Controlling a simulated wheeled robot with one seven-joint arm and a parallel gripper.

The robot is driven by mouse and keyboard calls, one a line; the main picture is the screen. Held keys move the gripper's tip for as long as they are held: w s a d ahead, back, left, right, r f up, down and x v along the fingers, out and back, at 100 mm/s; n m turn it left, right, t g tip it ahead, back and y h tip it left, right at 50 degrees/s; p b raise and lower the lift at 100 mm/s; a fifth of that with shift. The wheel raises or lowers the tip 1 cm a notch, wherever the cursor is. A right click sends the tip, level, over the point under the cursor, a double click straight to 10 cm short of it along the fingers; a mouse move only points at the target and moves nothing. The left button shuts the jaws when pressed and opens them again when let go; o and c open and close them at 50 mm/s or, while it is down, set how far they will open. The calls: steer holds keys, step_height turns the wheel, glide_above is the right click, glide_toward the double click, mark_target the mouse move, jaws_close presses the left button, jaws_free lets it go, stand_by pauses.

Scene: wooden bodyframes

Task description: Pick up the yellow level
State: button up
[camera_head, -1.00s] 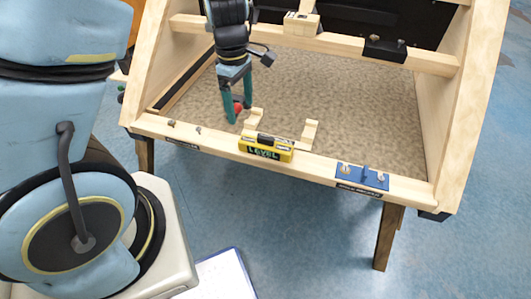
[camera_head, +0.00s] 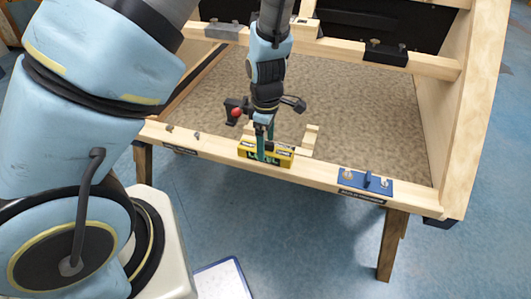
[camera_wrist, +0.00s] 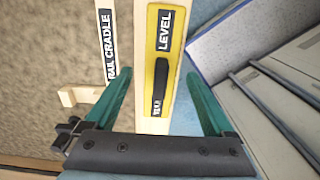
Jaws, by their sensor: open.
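The yellow level (camera_head: 280,155) lies on the front wooden rail of the frame, near its middle. It has black parts and a "LEVEL" label, and it shows upright in the wrist view (camera_wrist: 163,70). My gripper (camera_head: 264,148) is at the level, with its green fingers in front of part of it in the head view. In the wrist view my gripper (camera_wrist: 160,90) is open, with one finger on each side of the level and a gap to each. The level's lower end runs down close to the dark gripper body.
A blue block (camera_head: 366,183) with metal knobs sits farther right on the front rail. A wooden cradle (camera_head: 310,140) stands behind the level. A black holder with a red ball (camera_head: 236,112) is behind left. A clipboard (camera_head: 222,280) lies below.

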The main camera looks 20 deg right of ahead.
mark_target(266, 149)
step_height(266, 149, down, 4)
steer(key=shift+r, duration=0.25)
jaws_close()
stand_by(0.6)
steer(key=shift+r, duration=0.1)
